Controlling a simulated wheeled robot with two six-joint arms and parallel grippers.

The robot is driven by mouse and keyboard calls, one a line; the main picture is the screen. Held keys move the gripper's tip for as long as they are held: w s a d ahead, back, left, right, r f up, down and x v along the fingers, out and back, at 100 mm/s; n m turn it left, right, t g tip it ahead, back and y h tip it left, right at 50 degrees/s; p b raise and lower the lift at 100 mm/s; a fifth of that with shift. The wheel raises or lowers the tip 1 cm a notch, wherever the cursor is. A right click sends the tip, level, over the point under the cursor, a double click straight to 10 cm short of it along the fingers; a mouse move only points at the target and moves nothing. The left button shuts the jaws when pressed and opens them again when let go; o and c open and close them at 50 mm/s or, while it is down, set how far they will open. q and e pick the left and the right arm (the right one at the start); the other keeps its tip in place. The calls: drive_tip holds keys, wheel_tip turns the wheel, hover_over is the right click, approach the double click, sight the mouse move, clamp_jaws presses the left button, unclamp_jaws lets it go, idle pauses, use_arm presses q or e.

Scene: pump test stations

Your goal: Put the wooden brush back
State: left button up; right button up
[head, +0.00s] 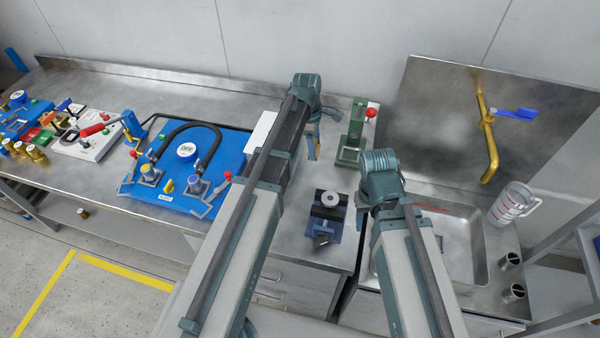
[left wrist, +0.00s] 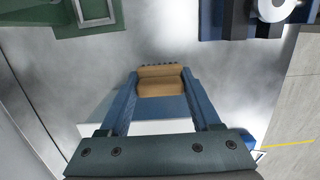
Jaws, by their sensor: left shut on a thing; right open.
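The wooden brush (left wrist: 160,82) is a light brown block with dark bristles along its far edge. It is between the fingers of my left gripper (left wrist: 160,95), which is shut on it. In the head view the brush (head: 311,151) shows only as a small brown patch below my left gripper (head: 313,138), over the steel bench between the white block and the green stand. I cannot tell its height above the bench. My right gripper (head: 362,205) is open, beside the dark blue fixture, and partly hidden by its arm.
The green stand (head: 352,140) with a red knob is right of my left gripper. A dark blue fixture (head: 326,212) with a round disc sits nearer. A blue pump board (head: 180,170) lies left, a sink (head: 460,245) and clear jug (head: 512,204) right.

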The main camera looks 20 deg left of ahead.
use_arm(q)
drive_tip(key=shift+w+a+f, duration=0.1)
drive_tip(key=shift+w+f, duration=0.05)
drive_tip(key=shift+w, duration=0.05)
wheel_tip(320, 180, down, 10)
drive_tip(key=b, duration=1)
use_arm(e)
drive_tip(key=f, duration=1)
drive_tip(key=shift+a+f, duration=0.1)
drive_tip(key=shift+a, duration=0.2)
drive_tip(key=shift+f, duration=0.1)
use_arm(q)
drive_tip(key=shift+f+b, duration=0.2)
drive_tip(key=shift+b, duration=0.1)
use_arm(e)
drive_tip(key=shift+f, duration=0.15)
use_arm(q)
drive_tip(key=o, duration=1.2)
drive_tip(key=shift+r, duration=0.1)
drive_tip(key=shift+r+p, duration=0.15)
drive_tip(key=shift+p, duration=0.15)
use_arm(e)
drive_tip(key=shift+r, duration=0.25)
